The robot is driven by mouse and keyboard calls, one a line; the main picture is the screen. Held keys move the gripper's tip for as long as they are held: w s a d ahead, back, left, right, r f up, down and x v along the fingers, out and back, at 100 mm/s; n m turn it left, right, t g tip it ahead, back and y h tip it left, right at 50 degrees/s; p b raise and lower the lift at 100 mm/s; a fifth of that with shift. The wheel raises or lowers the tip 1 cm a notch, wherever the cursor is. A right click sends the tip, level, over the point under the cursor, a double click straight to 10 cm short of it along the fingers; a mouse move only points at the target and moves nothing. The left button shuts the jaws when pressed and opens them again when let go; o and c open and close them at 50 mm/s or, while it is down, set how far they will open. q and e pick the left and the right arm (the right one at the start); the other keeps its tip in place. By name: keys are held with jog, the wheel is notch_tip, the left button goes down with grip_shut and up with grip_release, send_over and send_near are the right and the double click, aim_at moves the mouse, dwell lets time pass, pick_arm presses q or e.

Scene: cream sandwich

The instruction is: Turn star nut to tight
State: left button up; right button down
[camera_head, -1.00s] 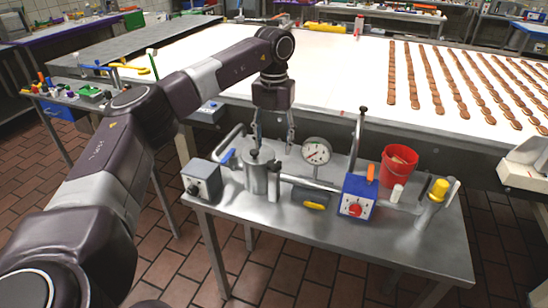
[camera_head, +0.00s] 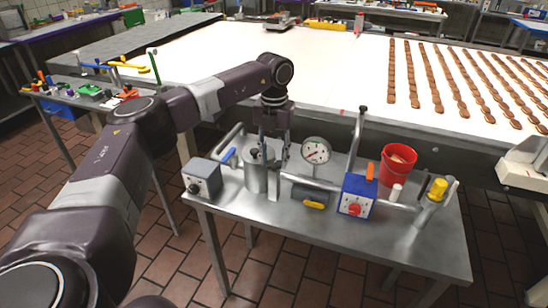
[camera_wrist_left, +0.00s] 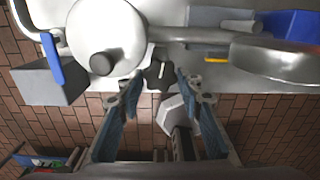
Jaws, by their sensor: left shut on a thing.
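The star nut (camera_wrist_left: 158,74) is a small dark lobed knob beside the steel canister; it sits between my left fingertips in the left wrist view. The canister (camera_head: 256,176) is a round metal pot with a lid and a dark knob on top; its lid fills the upper left of the wrist view (camera_wrist_left: 82,40). My left gripper (camera_head: 275,160) points down at the canister's right side and is shut on the star nut; it also shows in the left wrist view (camera_wrist_left: 159,80). In the head view the fingers largely hide the nut. My right gripper is not in view.
A pressure gauge (camera_head: 316,151) stands close right of the gripper. A grey box (camera_head: 201,178) with a blue-handled pipe is left of the canister. A blue box with a red knob (camera_head: 356,197) and a red bucket (camera_head: 397,165) stand further right on the steel table (camera_head: 400,245).

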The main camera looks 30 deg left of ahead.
pick_arm(q)
jog(key=shift+c, duration=1.1)
